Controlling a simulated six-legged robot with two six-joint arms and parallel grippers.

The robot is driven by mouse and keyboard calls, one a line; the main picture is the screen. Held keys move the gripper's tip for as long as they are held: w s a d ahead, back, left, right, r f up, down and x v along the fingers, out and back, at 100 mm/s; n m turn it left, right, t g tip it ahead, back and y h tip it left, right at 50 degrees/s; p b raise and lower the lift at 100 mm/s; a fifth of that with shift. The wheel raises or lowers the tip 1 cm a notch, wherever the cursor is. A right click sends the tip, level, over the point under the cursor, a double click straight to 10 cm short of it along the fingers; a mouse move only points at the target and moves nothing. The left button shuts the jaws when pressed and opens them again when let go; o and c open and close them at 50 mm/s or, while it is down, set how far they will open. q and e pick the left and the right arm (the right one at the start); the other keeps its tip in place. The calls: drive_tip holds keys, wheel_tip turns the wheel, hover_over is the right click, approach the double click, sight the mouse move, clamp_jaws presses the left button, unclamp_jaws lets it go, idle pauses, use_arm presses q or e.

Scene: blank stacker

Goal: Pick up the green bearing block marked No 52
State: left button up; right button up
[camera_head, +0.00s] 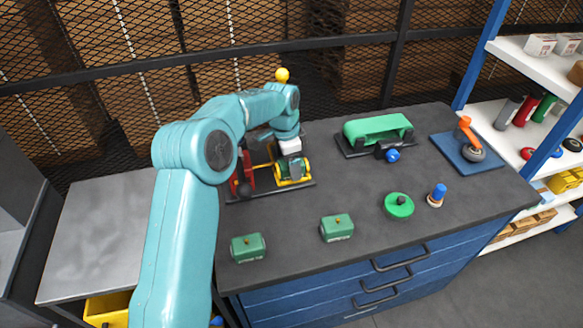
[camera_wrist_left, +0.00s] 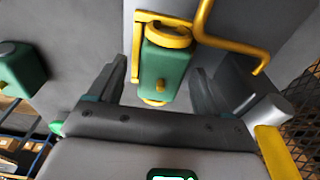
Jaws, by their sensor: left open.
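I cannot read a number on either. My left arm reaches over the table to a machine with red and yellow parts (camera_head: 247,180). In the left wrist view my left gripper (camera_wrist_left: 160,74) is open, and a green body with yellow fittings (camera_wrist_left: 166,70) shows between and beyond its fingers. I cannot tell whether they touch. Another green block (camera_wrist_left: 20,68) is at that view's left.
A green belt unit (camera_head: 378,128), a green disc with a dark knob (camera_head: 398,205) and a blue-topped peg (camera_head: 437,195) stand on the dark table. A blue plate (camera_head: 466,153) holds an orange-handled caster. Shelves stand at the right; wire mesh is behind.

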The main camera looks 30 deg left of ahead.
use_arm(q)
drive_tip(key=shift+w, duration=0.1)
drive_tip(key=c, duration=0.5)
clamp_jaws()
